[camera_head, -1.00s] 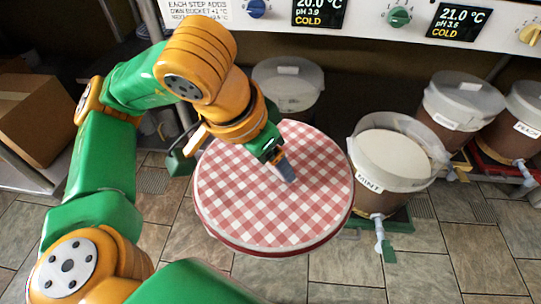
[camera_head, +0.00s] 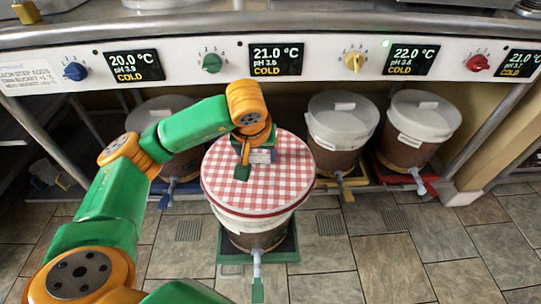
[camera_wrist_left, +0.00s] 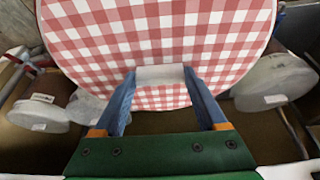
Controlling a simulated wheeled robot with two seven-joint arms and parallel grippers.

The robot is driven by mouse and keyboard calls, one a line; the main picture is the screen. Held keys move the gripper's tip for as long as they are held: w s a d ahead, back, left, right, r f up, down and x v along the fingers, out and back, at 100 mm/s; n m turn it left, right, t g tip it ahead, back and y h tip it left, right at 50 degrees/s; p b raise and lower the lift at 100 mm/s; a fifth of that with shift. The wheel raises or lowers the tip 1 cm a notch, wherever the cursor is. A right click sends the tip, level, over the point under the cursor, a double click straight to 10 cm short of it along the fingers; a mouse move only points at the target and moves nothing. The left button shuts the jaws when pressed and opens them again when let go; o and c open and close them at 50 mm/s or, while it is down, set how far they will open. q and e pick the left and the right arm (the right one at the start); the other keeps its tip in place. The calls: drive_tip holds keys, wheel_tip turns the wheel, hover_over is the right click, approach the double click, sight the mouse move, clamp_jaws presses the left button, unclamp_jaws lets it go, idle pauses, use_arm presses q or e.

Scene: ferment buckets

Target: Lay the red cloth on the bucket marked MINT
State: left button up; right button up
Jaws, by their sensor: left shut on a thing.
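The red-and-white checked round cloth (camera_head: 222,180) covers the top of the middle bucket (camera_head: 256,238), whose pale upper edge shows just below it. I cannot tell whether the cloth rests on it or hangs slightly above. No label can be read on this bucket, and I cannot make out MINT anywhere. My left gripper (camera_head: 260,155) is over the cloth, shut on its white tab. In the left wrist view the two blue fingers (camera_wrist_left: 160,80) flank the tab, with the cloth (camera_wrist_left: 160,35) spread beyond. My right gripper is not in view.
Other lidded buckets stand under the counter: one behind my arm (camera_head: 165,112), two at right (camera_head: 342,125) (camera_head: 422,122). The middle bucket is on a green base (camera_head: 285,250), its tap (camera_head: 257,270) facing front. The tiled floor in front is free. A panel with knobs and displays (camera_head: 340,60) runs above.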

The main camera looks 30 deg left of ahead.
sight(250, 161)
use_arm(q)
drive_tip(key=shift+w+a+f+n, duration=0.1)
drive_tip(key=shift+a+f+n, duration=0.25)
drive_tip(key=shift+a, duration=0.25)
drive_tip(key=shift+w+a+f+n, duration=0.1)
drive_tip(key=shift+a+f+n, duration=0.2)
drive_tip(key=shift+a, duration=0.25)
wheel_tip(250, 161, down, 3)
drive_tip(key=b, duration=0.2)
drive_tip(key=shift+f+b, duration=0.15)
drive_tip(key=shift+b, duration=0.2)
drive_tip(key=shift+f+b, duration=0.6)
drive_tip(key=shift+f, duration=0.4)
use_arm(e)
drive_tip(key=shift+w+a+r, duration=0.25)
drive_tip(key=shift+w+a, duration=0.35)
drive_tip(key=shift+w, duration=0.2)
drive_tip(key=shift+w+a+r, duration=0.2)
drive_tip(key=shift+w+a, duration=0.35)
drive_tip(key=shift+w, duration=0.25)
use_arm(q)
drive_tip(key=shift+f+b, duration=0.25)
drive_tip(key=shift+b, duration=0.2)
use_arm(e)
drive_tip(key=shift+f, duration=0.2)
use_arm(q)
drive_tip(key=shift+f, duration=0.35)
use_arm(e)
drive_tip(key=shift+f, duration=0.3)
